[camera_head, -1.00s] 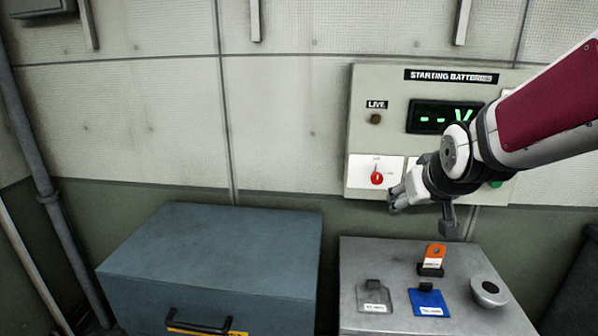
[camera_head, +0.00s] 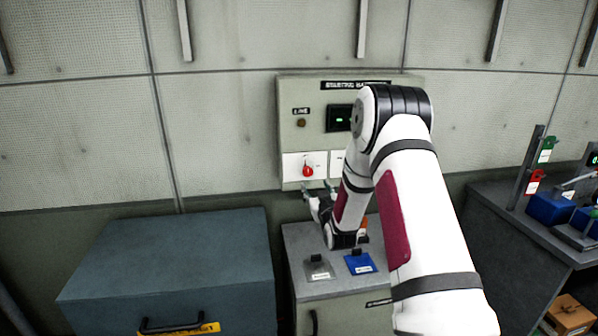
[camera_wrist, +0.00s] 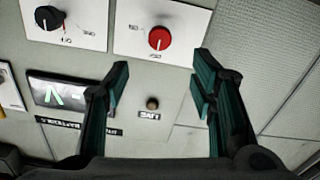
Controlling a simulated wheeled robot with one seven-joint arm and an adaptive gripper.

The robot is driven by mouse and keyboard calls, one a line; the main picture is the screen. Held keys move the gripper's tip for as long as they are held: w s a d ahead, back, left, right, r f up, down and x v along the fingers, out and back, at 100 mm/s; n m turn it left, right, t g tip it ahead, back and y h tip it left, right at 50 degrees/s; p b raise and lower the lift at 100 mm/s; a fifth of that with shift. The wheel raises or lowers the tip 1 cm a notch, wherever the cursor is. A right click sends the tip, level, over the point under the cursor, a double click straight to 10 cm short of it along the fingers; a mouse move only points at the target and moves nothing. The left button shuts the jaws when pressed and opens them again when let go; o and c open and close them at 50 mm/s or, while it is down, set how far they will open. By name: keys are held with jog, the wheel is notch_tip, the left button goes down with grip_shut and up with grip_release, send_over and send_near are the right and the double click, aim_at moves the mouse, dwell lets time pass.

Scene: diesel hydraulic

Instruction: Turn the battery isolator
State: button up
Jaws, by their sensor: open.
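The battery isolator is a red rotary knob (camera_head: 307,170) on a white plate at the lower left of the starting battery panel (camera_head: 290,110). In the wrist view the red knob (camera_wrist: 159,38) sits upside down, beyond the fingertips and between their lines, with a pale pointer mark on it. My gripper (camera_wrist: 160,75) is open and empty, and its fingers are apart from the knob. In the head view my gripper (camera_head: 320,190) is just below and right of the knob, partly hidden by my arm.
A black knob (camera_wrist: 48,18) is beside the red one. A round LIVE lamp (camera_head: 301,123) is above the isolator, and a display (camera_head: 338,118) is partly covered by my arm. A grey cabinet (camera_head: 305,290) with tags and a blue chest (camera_head: 165,265) stand below.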

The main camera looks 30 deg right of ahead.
aim_at(308, 173)
jog(key=b+x, duration=0.1)
jog(key=x, duration=1.2)
jog(key=shift+w+f, duration=0.1)
jog(key=shift+w, duration=0.25)
jog(key=shift+d, duration=0.1)
jog(key=c, duration=1.2)
